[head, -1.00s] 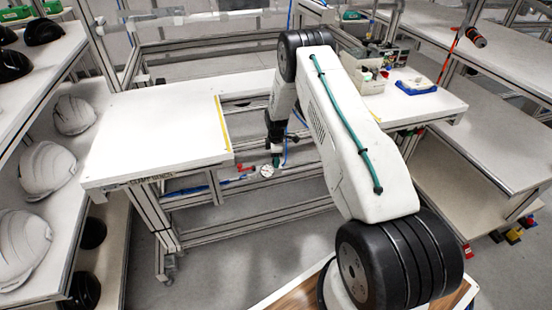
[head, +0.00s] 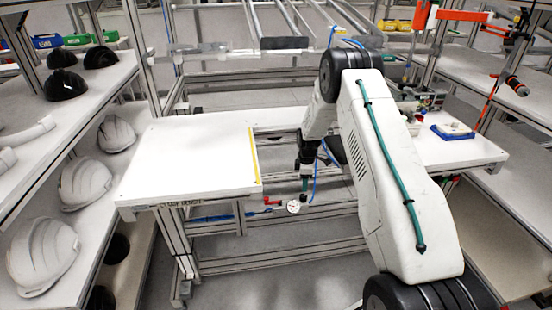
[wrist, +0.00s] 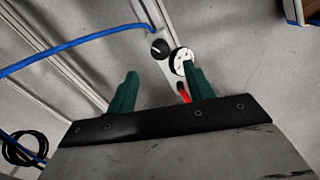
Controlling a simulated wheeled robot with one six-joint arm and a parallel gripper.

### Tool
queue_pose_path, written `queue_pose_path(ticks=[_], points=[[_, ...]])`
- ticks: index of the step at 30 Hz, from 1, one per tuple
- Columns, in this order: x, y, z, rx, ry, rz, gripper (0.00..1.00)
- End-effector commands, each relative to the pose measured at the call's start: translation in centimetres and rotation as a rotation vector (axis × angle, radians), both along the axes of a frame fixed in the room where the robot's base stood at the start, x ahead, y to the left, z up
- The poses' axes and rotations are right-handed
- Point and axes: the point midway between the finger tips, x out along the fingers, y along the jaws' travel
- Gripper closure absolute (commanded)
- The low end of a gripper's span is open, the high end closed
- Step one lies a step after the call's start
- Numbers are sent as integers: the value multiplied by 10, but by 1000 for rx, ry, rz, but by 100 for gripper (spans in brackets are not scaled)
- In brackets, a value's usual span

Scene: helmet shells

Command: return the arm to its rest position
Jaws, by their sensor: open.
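My arm stands bent in front of the workbench (head: 190,160) in the head view, its elbow raised at the back. My gripper (head: 304,197) hangs down in the gap in the bench, beside the right edge of the left worktop. In the wrist view my gripper (wrist: 160,92) shows two green fingers set wide apart. It is open and nothing is between the fingers but the view of the frame below. A round white gauge (wrist: 181,61) and a red part lie beyond the fingers; the gauge also shows in the head view (head: 293,207).
White helmet shells (head: 85,184) and black shells (head: 66,84) stand on the left shelves. A blue tray (head: 453,133) sits on the right worktop. A blue hose (wrist: 80,42) runs near the fingers. The left worktop is bare.

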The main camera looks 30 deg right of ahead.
Motion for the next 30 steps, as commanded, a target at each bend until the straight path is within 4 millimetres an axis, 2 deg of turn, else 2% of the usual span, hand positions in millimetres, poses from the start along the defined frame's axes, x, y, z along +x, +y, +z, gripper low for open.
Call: queue_pose_path(ticks=[5, 9, 11, 12, 14, 16, 20, 23, 30], points=[[0, 0, 0, 0, 0, -10, 48], [-5, 2, 0, 7, 24, -103, 48], [-19, 7, -5, 17, 67, -176, 48], [-33, 12, -10, 23, 106, -230, 48], [-54, 19, -5, 29, 160, -321, 48], [-72, 28, 17, 25, 205, -417, 48], [-95, 44, 58, 12, 252, -541, 48], [-112, 58, 95, -3, 275, -625, 48], [-170, 100, 203, -49, 297, -828, 48]])
